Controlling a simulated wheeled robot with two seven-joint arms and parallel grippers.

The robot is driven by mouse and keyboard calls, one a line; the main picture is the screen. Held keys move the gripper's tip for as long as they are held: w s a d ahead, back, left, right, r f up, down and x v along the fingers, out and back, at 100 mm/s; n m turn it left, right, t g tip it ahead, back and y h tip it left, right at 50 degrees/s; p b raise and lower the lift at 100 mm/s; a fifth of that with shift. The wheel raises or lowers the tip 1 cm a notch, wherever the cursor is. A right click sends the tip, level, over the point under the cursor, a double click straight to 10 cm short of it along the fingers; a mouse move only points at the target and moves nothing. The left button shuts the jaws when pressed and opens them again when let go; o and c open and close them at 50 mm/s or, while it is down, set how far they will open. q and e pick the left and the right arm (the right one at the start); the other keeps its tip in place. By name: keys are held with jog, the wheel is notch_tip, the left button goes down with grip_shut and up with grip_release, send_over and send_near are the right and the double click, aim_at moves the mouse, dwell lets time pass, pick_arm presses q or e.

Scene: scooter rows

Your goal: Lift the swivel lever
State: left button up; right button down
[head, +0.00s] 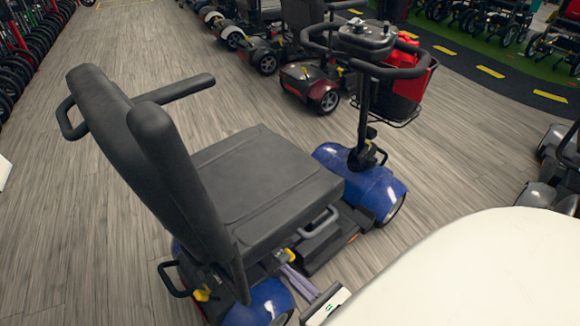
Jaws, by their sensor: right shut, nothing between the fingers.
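A blue mobility scooter with a black padded seat (250,180) stands in front of me. A small yellow-tipped lever (290,252), which looks like the swivel lever, sits under the seat's near side edge. A grey loop handle (319,222) is on the same side, farther forward. My right gripper (288,270) is low beside the seat base, with its fingers just below and beside the yellow tip. It is shut and empty; I cannot tell whether it touches the lever. My left gripper is out of view.
The backrest (160,170) and armrest (175,88) are at left. Other scooters stand at the back and right edge. Wood floor (130,30) is open at far left.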

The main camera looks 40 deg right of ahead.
jog(key=s+f, duration=0.1)
jog(key=s, duration=0.9)
jog(key=shift+s+f, duration=0.2)
jog(key=shift+s, duration=0.15)
jog(key=shift+d, duration=0.1)
jog(key=shift+s, duration=0.1)
